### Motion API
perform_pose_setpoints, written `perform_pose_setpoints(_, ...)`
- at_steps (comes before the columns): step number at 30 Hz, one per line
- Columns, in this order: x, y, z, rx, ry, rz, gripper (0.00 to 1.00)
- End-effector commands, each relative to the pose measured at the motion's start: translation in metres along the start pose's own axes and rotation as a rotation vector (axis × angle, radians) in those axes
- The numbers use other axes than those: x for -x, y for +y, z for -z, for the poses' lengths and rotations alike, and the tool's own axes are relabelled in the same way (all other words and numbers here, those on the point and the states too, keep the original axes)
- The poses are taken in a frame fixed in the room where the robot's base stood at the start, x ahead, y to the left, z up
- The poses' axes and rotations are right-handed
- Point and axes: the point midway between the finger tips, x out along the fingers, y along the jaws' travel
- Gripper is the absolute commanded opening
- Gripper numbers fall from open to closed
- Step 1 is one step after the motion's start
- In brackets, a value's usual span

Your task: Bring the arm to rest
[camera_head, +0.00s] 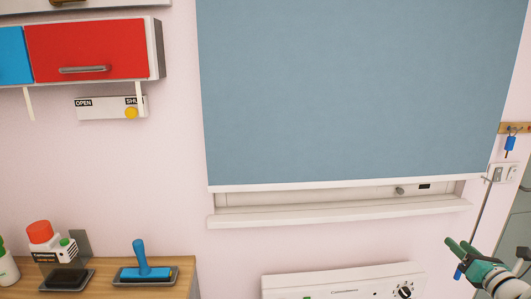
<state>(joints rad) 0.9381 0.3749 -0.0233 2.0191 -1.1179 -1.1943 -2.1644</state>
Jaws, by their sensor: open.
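My gripper (462,259) shows at the lower right of the head view, at the end of my white and dark arm. Its green fingers point up and to the left, and they are open. I see nothing held between them. It is in front of the pale pink wall, to the right of a white panel with a knob (343,283) at the bottom edge. The rest of the arm is cut off by the right and bottom edges.
A blue blind (350,90) hangs over a window with a white sill (340,214). A wooden counter (180,275) at lower left holds a blue-handled tool (140,258) and bottles. A red cabinet (85,48) hangs at upper left. Blue-tagged keys (510,144) hang at right.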

Motion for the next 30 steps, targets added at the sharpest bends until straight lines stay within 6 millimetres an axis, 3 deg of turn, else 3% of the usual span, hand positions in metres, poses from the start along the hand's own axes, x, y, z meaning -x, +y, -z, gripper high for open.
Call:
perform_pose_setpoints(11,-0.032,0.050,-0.027,-0.346,0.002,0.193,0.43)
perform_pose_setpoints(17,-0.034,0.097,-0.038,-0.673,-0.035,0.342,0.43)
perform_pose_setpoints(23,-0.008,0.169,-0.030,-1.192,-0.110,0.544,0.43)
perform_pose_setpoints(30,0.062,0.261,0.016,-1.840,-0.186,0.833,0.43)
